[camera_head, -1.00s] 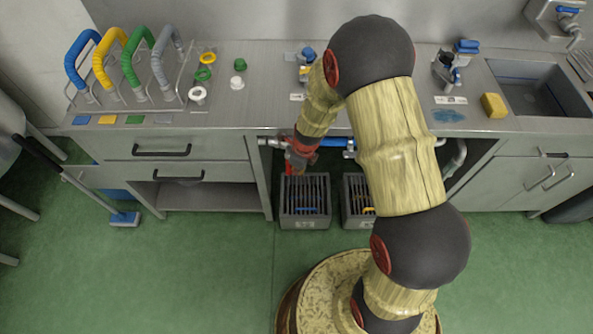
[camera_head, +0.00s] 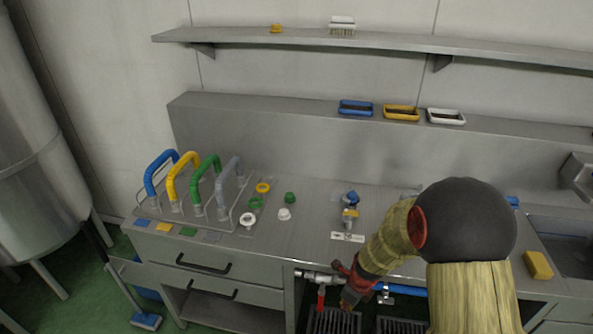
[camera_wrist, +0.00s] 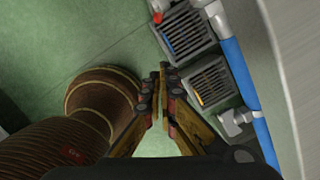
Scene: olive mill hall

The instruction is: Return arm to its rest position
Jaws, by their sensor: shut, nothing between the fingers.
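My gripper (camera_head: 350,297) hangs in front of the counter's open bay in the head view, fingers pointing down. In the wrist view my gripper (camera_wrist: 162,75) is shut, with its fingertips together and nothing between them. My arm is bent, with its dark elbow at the right of the head view. The gripper is apart from the drain crates (camera_head: 333,320), which stand on the floor below it.
The steel counter (camera_head: 310,222) carries a rack of coloured hoses (camera_head: 196,190), several rings and caps, a valve fitting (camera_head: 350,215) and a yellow sponge (camera_head: 538,265). A blue pipe (camera_wrist: 240,75) runs beside the crates. Green floor (camera_wrist: 60,45) is open in front.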

